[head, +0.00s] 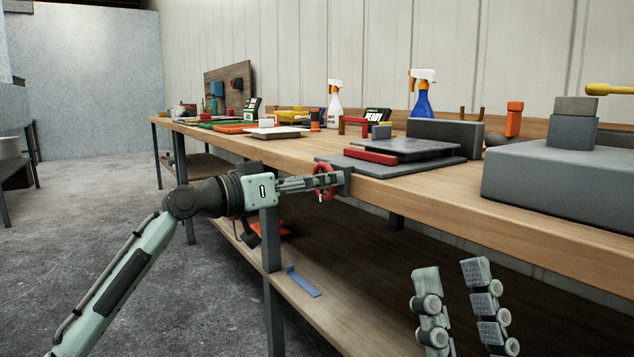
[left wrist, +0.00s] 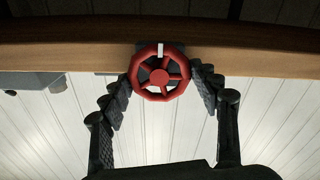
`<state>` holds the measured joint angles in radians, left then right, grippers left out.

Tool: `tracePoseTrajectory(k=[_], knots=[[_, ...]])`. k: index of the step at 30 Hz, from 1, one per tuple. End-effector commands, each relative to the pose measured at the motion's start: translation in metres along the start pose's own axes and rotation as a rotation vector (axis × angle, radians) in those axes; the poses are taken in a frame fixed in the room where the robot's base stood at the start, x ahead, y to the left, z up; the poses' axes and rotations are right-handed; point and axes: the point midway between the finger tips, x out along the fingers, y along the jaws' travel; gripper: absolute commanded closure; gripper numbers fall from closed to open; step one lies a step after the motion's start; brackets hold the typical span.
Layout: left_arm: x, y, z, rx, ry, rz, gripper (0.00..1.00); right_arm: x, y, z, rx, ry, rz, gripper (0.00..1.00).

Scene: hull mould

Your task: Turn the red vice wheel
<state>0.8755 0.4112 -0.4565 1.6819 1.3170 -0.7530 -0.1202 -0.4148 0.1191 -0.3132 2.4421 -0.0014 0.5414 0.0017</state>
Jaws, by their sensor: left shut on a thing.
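The red vice wheel (head: 325,181) is mounted on the front edge of the workbench, below the grey vice plates. In the left wrist view the wheel (left wrist: 160,72) faces the camera, round and spoked, with a white mark at its top. My left gripper (head: 318,183) has its fingers on either side of the wheel's rim and is shut on it; the fingers also show in the left wrist view (left wrist: 165,85). My right gripper (head: 455,275) is at the lower right of the head view, with its two fingers apart and nothing between them.
The wooden workbench (head: 480,205) carries a grey plate (head: 440,168) with a red bar (head: 371,156), spray bottles (head: 421,95) and a large grey block (head: 570,175). A lower shelf (head: 345,318) runs below. The floor at left is clear.

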Motion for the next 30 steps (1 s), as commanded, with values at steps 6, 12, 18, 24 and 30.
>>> tracePoseTrajectory(k=[6, 12, 18, 24, 30], knots=[[0.0, 0.0, 0.001, 0.007, -0.003, -0.001, 0.68, 0.0, 0.0, 0.0, 0.0, 0.0, 0.0, 0.66], [0.0, 0.0, 0.0, 0.005, -0.002, -0.001, 0.28, 0.0, 0.0, 0.0, 0.0, 0.0, 0.0, 0.66], [0.0, 0.0, 0.0, 0.003, -0.001, -0.001, 0.28, 0.0, 0.0, 0.001, 0.0, -0.003, 0.0, 0.66], [-0.017, -0.001, 0.0, 0.003, 0.0, -0.003, 0.28, 0.0, 0.0, 0.001, 0.0, -0.003, 0.001, 0.66], [-0.059, -0.002, 0.001, 0.004, -0.002, -0.005, 0.28, 0.0, 0.0, 0.001, 0.0, -0.002, 0.0, 0.66]])
